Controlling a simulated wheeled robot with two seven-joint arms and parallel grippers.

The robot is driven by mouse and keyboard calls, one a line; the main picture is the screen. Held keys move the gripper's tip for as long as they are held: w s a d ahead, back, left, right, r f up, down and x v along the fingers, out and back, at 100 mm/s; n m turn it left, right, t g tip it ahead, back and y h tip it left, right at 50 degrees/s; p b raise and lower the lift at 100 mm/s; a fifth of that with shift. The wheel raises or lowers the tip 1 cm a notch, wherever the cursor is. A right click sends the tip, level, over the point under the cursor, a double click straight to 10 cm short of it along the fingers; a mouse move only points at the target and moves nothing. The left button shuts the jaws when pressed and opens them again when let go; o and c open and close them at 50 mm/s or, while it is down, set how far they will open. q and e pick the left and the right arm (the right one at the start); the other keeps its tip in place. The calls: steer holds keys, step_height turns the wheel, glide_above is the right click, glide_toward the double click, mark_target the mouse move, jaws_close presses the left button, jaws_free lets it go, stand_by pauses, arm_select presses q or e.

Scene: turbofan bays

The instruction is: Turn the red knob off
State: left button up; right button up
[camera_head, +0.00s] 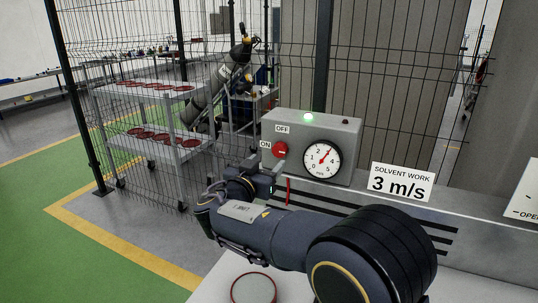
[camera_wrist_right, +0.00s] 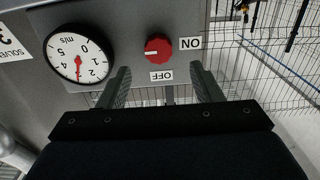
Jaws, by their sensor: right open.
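The red knob (camera_head: 280,150) is on the front of a grey control box (camera_head: 349,133), with an OFF label above it and an ON label to its left. In the right wrist view the picture is turned over, and the knob (camera_wrist_right: 158,48) shows a pale mark on its side away from the ON label. My right gripper (camera_head: 268,170) is open just below and in front of the knob. In the right wrist view its fingers (camera_wrist_right: 160,72) are spread and empty, with the knob beyond and between their tips, apparently not touching. My left gripper is not in view.
A green lamp (camera_head: 308,117) is lit on the box. A round gauge (camera_head: 322,158) sits beside the knob. A sign (camera_head: 402,182) reads SOLVENT WORK 3 m/s. A wire fence (camera_head: 405,75) stands behind the box, with a trolley (camera_head: 150,115) beyond it.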

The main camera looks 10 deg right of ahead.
mark_target(278, 152)
steer(key=p+x, duration=0.1)
steer(key=x, duration=0.5)
steer(key=shift+w+d+p, duration=0.2)
steer(key=shift+d+p, duration=0.05)
steer(key=shift+p, duration=0.1)
steer(key=c, duration=1)
